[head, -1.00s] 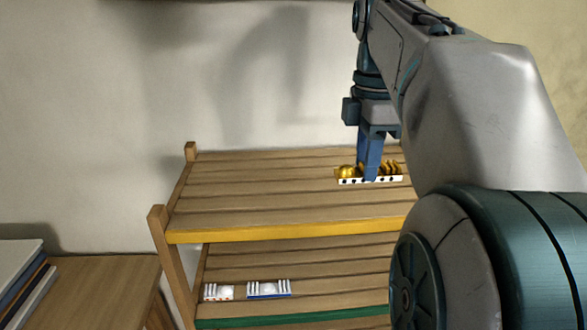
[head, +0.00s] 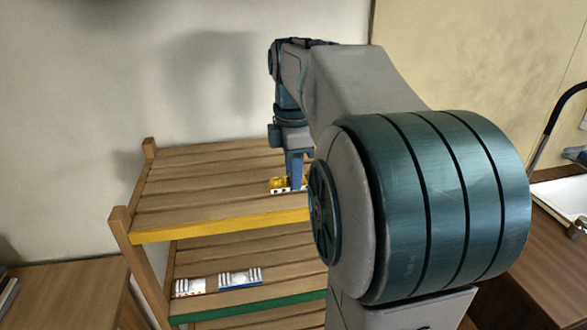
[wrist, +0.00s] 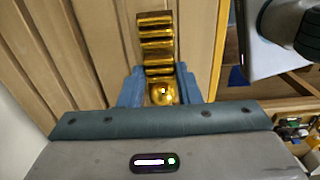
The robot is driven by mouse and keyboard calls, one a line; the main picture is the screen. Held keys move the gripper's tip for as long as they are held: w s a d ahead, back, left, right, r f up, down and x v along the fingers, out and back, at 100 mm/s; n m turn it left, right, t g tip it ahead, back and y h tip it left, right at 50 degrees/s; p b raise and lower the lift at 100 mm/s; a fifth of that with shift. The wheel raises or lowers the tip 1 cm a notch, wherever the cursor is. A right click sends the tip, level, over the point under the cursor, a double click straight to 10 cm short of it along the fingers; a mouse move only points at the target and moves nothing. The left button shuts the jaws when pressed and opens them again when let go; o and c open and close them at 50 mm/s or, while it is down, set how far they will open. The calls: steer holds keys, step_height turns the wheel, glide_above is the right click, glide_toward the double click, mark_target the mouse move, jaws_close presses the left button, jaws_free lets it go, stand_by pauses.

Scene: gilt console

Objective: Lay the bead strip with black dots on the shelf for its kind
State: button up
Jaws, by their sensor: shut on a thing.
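The bead strip (head: 279,185) has gold beads and a white side with black dots. My gripper (head: 297,186) is shut on it over the top shelf (head: 205,190), the one with the yellow front edge. In the wrist view the gold strip (wrist: 157,45) runs away from between my blue fingers (wrist: 160,88), over wooden slats. I cannot tell whether it touches the slats. My arm hides the strip's right end in the head view.
The lower shelf (head: 290,268) has a green front edge. On its left lie a white-topped strip with reddish marks (head: 189,287) and one with a blue edge (head: 240,278). The top shelf's left part is bare. A sink (head: 562,200) stands at right.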

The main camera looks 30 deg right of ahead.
steer(key=shift+f, duration=0.15)
steer(key=o, duration=1)
steer(key=shift+r, duration=3.95)
